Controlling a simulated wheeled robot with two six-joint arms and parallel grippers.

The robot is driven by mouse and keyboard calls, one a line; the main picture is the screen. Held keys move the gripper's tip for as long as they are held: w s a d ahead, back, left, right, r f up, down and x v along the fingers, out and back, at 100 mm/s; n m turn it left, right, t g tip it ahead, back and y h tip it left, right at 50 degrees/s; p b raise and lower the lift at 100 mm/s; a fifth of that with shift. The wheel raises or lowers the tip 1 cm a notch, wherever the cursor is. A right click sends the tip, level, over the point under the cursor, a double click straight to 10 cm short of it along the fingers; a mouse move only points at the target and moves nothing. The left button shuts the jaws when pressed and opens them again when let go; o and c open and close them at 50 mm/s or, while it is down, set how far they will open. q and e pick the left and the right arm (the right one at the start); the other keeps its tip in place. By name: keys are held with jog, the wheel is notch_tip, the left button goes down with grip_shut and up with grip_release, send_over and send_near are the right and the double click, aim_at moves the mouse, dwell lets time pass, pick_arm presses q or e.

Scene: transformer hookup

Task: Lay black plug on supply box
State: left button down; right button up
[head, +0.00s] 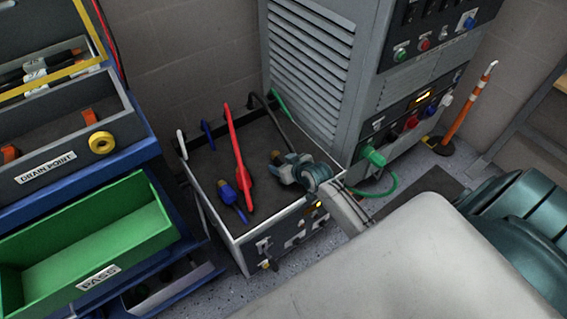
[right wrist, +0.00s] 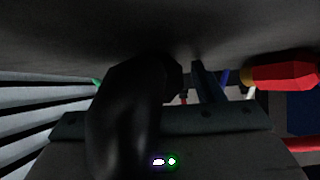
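The supply box (head: 212,172) is the low white-edged box with a dark grey top, in the middle of the head view. The black plug lies at the right part of that top, its brass tip (head: 276,156) beside my right gripper (head: 285,170). In the right wrist view the dark body of the black plug (right wrist: 135,105) fills the middle, close under the grey surface. One finger (right wrist: 206,84) shows to its right with a gap between them, so the gripper looks open around the plug. The other finger is hidden. My left gripper is not in view.
A red plug (head: 243,180) and a blue plug (head: 229,192) lie on the box top, left of my gripper. A tall grey cabinet (head: 310,70) stands behind, with a green plug (head: 374,156) in its front. A green PASS bin (head: 85,240) is at the left.

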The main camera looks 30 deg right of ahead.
jog(key=shift+s, duration=0.1)
jog(key=p+v, duration=0.2)
jog(key=v, duration=0.8)
jog(key=shift+s+r+p, duration=0.2)
jog(key=shift+r+p, duration=0.05)
jog(key=shift+p, duration=0.05)
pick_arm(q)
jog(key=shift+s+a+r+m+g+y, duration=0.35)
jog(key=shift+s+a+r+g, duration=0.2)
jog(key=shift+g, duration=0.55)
